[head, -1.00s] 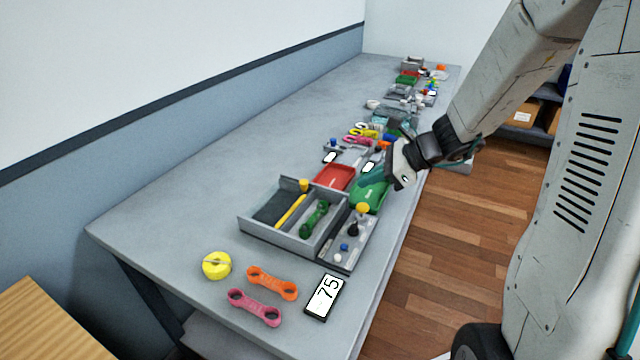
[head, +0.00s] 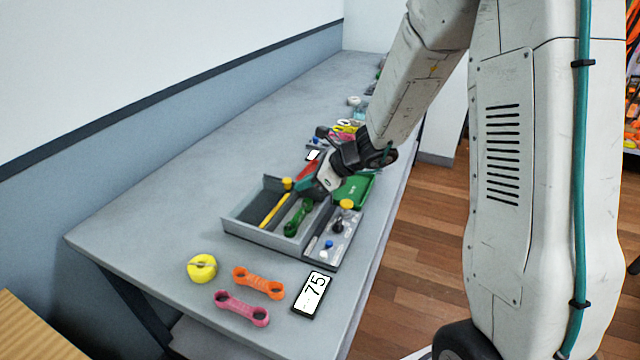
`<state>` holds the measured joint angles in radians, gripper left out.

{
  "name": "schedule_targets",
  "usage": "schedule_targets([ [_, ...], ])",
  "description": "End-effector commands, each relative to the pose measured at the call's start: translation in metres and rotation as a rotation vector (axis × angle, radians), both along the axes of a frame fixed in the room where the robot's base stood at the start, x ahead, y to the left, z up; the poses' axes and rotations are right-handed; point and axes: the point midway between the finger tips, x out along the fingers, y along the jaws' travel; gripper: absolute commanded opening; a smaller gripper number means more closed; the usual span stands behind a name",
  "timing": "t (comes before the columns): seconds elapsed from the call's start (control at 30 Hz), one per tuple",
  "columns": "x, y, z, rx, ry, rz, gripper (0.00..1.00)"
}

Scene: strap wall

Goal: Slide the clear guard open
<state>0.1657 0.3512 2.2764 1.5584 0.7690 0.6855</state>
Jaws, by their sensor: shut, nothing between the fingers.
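My gripper (head: 309,191) is shut and empty, pointing down to the left over the back right part of a grey tray (head: 262,238). Its tips are close to a green double-ended piece (head: 297,217) in the tray; I cannot tell whether they touch anything. I cannot make out a clear guard. The tray has a dark left compartment, a yellow bar (head: 274,210) and a yellow knob (head: 287,184) at its back. A narrow panel on its right side carries a yellow knob (head: 346,204), a black knob (head: 338,226) and a small blue knob (head: 329,244).
A green tray (head: 355,188) is just behind. The left of the bench (head: 160,215) is clear.

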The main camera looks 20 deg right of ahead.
Motion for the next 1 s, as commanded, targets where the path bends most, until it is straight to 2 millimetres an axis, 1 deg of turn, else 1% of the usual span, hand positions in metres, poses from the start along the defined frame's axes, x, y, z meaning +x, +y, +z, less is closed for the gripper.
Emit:
schedule_targets([
  [0.1, 0.003, 0.004, 0.001, 0.000, 0.000, 0.000, 0.00],
  [0.43, 0.004, 0.005, 0.002, 0.000, 0.000, 0.000, 0.00],
  [0.67, 0.017, 0.021, 0.004, 0.001, -0.002, 0.003, 0.00],
  [0.87, 0.018, 0.026, 0.005, 0.005, -0.005, 0.009, 0.00],
  [1.0, 0.016, 0.025, 0.005, 0.006, -0.005, 0.009, 0.00],
])
